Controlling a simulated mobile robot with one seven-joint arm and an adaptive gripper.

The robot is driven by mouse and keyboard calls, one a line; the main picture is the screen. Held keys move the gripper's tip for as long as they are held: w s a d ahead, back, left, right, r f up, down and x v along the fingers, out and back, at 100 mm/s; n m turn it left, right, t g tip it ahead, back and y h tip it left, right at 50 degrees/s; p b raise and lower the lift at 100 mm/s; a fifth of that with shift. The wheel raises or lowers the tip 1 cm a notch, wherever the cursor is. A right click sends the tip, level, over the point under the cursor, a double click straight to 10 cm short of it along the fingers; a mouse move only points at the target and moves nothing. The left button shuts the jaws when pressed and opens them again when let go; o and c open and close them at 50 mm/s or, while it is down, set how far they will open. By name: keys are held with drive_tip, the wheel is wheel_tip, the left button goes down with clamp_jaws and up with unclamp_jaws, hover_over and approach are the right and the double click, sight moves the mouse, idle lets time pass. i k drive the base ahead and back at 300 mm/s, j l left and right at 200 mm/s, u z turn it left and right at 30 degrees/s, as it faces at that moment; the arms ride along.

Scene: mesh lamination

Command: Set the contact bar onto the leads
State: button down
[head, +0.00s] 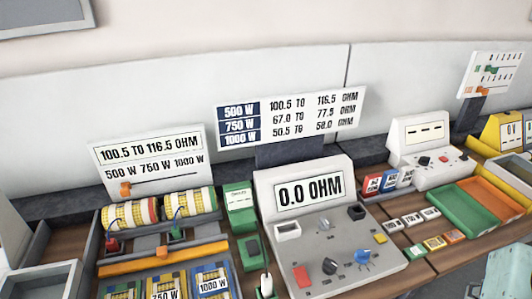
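Two rolls of yellow-and-white mesh, a left roll (128,215) and a right roll (190,202), lie in a grey rack at the left. Thin blue leads (177,222) run down from the rolls toward small red (112,244) and green (177,235) parts. A long orange-fronted bar (165,259) lies across the rack in front of them. I cannot tell for sure whether it is the contact bar, or whether it touches the leads. My gripper is not in view.
A meter (325,225) reading 0.0 OHM stands at the middle, with knobs and buttons. Mesh packs (210,282) marked in watts sit in front of the rack. A second, smaller meter (428,150) and green and orange trays (465,220) stand at the right.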

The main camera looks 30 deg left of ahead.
sight(163, 258)
drive_tip(key=u, duration=2.4)
drive_tip(key=i+j+z, duration=0.2)
drive_tip(key=i+z, duration=0.15)
drive_tip(key=i, duration=0.35)
drive_tip(key=l+z, duration=0.05)
